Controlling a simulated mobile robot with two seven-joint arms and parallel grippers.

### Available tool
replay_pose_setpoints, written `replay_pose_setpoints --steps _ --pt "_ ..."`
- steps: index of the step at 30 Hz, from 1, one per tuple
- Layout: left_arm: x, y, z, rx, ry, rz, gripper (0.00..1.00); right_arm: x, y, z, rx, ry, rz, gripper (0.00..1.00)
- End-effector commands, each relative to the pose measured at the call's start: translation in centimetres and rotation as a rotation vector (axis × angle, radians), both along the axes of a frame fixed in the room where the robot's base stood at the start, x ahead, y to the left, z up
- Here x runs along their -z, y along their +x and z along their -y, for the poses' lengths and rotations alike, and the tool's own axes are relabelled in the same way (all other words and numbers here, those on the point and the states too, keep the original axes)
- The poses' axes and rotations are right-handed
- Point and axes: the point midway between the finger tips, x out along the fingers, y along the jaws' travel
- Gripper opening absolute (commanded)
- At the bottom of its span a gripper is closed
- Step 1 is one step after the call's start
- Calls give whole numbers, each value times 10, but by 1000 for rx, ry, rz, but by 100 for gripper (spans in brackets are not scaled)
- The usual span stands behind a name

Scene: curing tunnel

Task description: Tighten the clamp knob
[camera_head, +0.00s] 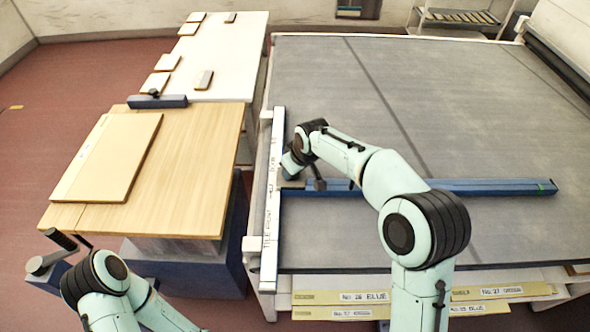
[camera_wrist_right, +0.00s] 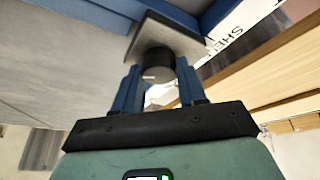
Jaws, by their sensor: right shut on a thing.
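The clamp knob (camera_wrist_right: 157,62) is a dark round cylinder below a grey metal plate (camera_wrist_right: 168,36) in the right wrist view. The two blue fingers of my right gripper (camera_wrist_right: 158,74) are on either side of the knob, shut on it. In the head view my right arm reaches to the left end of a long blue bar (camera_head: 450,187), at the white lettered rail (camera_head: 270,215); its own wrist hides the knob there.
The large grey bed (camera_head: 450,90) is clear apart from the bar. On the left, a wooden table (camera_head: 190,180) holds a pale board (camera_head: 110,155), and a white table (camera_head: 230,60) holds several small tiles. A crank with a black handle (camera_head: 62,240) stands near my left arm.

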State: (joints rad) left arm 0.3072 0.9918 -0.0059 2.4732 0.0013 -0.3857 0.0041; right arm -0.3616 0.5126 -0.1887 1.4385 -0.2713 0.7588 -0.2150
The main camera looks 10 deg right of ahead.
Motion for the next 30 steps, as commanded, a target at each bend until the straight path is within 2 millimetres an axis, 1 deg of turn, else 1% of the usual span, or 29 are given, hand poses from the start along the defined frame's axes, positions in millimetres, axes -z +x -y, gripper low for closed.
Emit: replay_pose_setpoints --steps 9,18,24,30 --pt "9 -6 0 0 0 -7 66 1 0 -3 297 -3 1 10" --pt "11 -8 0 0 0 -9 66 0 0 -5 557 -3 1 10" --pt "10 -8 0 0 0 -9 66 0 1 -5 683 -2 0 10" --pt "10 -7 0 0 1 -8 66 0 1 -5 761 -2 -1 10"
